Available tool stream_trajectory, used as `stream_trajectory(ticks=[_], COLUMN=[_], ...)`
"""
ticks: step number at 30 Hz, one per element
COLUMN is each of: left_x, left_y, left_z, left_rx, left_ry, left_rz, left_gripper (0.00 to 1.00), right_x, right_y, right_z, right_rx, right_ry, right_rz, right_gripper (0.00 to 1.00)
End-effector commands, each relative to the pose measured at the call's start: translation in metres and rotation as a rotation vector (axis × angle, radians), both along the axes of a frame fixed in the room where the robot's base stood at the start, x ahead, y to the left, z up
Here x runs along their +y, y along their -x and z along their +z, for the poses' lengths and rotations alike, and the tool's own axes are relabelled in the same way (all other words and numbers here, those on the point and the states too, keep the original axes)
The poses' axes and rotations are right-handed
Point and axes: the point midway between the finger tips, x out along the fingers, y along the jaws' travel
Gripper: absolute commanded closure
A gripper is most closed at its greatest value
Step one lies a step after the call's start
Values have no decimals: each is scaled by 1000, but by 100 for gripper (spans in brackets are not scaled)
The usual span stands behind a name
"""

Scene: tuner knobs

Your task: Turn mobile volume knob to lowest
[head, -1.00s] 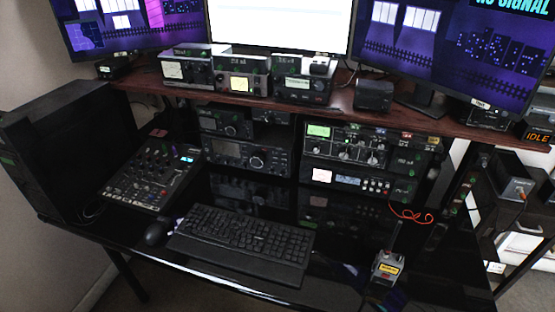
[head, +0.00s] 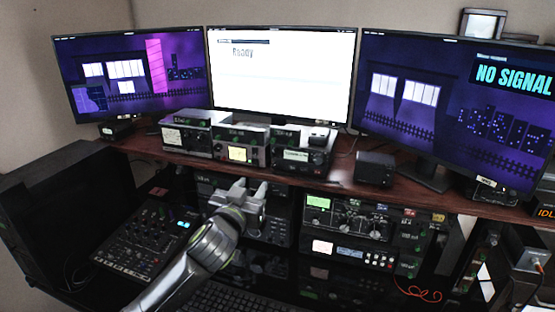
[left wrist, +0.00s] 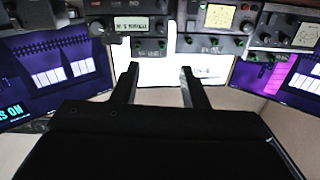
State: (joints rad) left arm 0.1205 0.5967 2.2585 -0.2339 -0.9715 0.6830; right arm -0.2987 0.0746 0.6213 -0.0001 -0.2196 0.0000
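My left gripper (head: 249,198) is raised in front of the shelf radios, near the middle of the head view. Its two fingers show apart in the left wrist view (left wrist: 160,85), with nothing between them. Three small radios stand on the shelf: a left one (head: 188,139), a middle one with a yellow display (head: 241,147) and a right one with a pale display (head: 300,155). The right one also shows in the left wrist view (left wrist: 140,28), apart from the fingers. I cannot tell which radio is the mobile one or read its knob labels. My right gripper is out of view.
The wooden shelf (head: 344,183) has a front edge close to the gripper. A black speaker box (head: 375,168) sits right of the radios. Monitors (head: 281,78) stand behind.

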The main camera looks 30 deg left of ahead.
Motion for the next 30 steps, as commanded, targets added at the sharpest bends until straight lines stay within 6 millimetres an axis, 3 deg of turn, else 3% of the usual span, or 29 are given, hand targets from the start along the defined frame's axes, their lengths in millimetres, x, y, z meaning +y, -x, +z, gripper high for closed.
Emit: stream_trajectory(ticks=[5, 30], left_x=[5, 40], left_y=[-17, -139], left_z=[1, 2], left_rx=[0, 2], left_ry=[1, 2], left_rz=[2, 1], left_gripper=[60, 60], right_x=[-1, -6], right_y=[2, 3], right_z=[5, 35], right_rx=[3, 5], right_ry=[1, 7], right_rz=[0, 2], right_gripper=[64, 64])
